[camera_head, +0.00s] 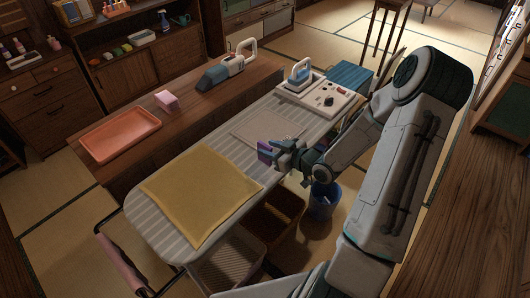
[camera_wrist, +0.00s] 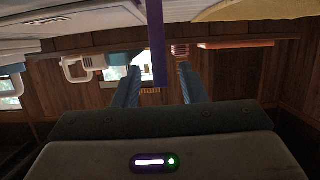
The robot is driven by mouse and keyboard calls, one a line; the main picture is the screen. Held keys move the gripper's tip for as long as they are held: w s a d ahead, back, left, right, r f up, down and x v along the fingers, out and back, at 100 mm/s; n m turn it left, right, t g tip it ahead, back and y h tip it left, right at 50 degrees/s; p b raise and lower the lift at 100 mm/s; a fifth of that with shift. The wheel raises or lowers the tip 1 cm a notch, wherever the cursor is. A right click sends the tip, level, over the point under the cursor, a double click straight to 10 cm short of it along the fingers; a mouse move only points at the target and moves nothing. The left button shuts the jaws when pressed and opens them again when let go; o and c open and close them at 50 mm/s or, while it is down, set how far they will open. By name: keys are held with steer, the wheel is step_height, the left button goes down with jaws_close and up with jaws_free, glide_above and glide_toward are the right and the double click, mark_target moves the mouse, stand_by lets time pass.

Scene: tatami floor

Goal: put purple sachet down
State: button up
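The purple sachet (camera_head: 264,154) is at the tip of my gripper (camera_head: 272,149), over the ironing board (camera_head: 262,112) near its front edge. In the wrist view, the sachet (camera_wrist: 158,45) shows as a narrow upright purple strip between the two blue fingers of my gripper (camera_wrist: 160,80). A gap shows on each side of the strip, so the fingers look open around it. Whether the sachet's lower edge touches the board cannot be told; it runs out of the wrist picture.
A yellow cloth (camera_head: 200,190) covers the board's left part; a pale flat mat (camera_head: 262,130) lies behind my gripper. A steam iron (camera_head: 299,73) and tray (camera_head: 318,97) stand at the far end. Baskets (camera_head: 273,218) and a blue bin (camera_head: 325,200) are below. An orange tray (camera_head: 118,136) is on the bench.

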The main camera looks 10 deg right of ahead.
steer(key=shift+x, duration=1.3)
jaws_close()
steer(key=shift+r, duration=0.15)
steer(key=shift+r, duration=0.45)
step_height(320, 180, up, 3)
steer(key=shift+r, duration=0.15)
steer(key=s+d+r, duration=0.3)
steer(key=d+r, duration=0.3)
steer(key=d, duration=0.5)
steer(key=shift+s+r, duration=0.3)
